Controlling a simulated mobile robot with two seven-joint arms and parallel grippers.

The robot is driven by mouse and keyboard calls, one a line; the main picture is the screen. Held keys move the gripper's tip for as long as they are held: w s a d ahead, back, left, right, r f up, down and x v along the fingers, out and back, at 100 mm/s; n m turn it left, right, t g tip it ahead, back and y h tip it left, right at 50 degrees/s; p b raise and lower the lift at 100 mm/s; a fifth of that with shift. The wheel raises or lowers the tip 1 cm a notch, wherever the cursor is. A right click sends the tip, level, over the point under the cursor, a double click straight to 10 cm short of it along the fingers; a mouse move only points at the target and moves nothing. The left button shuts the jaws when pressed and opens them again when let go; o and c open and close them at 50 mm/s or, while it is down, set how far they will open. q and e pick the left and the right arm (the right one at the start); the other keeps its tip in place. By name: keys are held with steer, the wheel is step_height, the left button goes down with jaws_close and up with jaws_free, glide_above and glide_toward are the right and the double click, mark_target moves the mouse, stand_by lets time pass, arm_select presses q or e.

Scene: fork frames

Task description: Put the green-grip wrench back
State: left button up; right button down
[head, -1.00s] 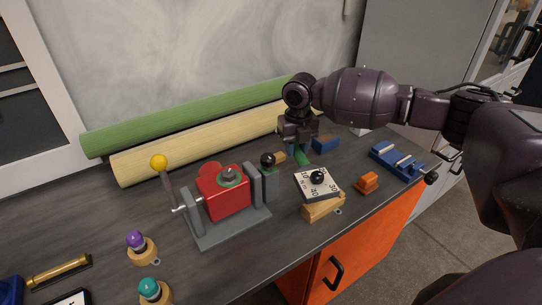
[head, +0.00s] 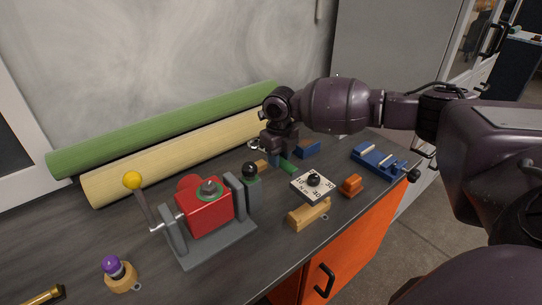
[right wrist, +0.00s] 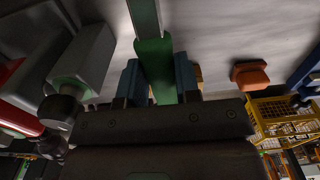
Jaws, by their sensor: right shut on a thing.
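The green-grip wrench's green handle (head: 288,167) shows just below my right gripper (head: 279,158) in the head view. In the right wrist view the green grip (right wrist: 155,65) lies between the two blue fingers of my right gripper (right wrist: 158,80), which is shut on it. The metal shaft (right wrist: 143,15) runs on past the fingers to the top edge. In the head view a small metal end (head: 255,145) shows left of the gripper. Whether the wrench touches the bench is unclear. My left gripper is out of view.
A red machine with grey posts (head: 205,210) and a black-knobbed post (head: 250,172) stand left of the gripper. A blue block (head: 307,150) is close on its right. A dial box (head: 312,184), orange block (head: 351,186) and blue vise (head: 378,160) stand nearer the right edge. Rolls (head: 170,165) lie behind.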

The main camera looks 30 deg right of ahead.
step_height(320, 180, down, 7)
steer(key=shift+f+b, duration=0.15)
steer(key=shift+b, duration=0.25)
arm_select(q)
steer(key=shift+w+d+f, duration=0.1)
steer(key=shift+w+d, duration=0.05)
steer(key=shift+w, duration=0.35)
arm_select(e)
steer(key=c, duration=0.8)
jaws_free()
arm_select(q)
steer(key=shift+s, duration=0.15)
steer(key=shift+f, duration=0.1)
arm_select(e)
steer(key=shift+f, duration=0.25)
step_height(320, 180, up, 10)
steer(key=shift+s+a+r+p, duration=0.1)
steer(key=shift+p, duration=0.55)
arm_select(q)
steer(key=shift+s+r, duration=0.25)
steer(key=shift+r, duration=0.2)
arm_select(e)
steer(key=shift+r, duration=0.35)
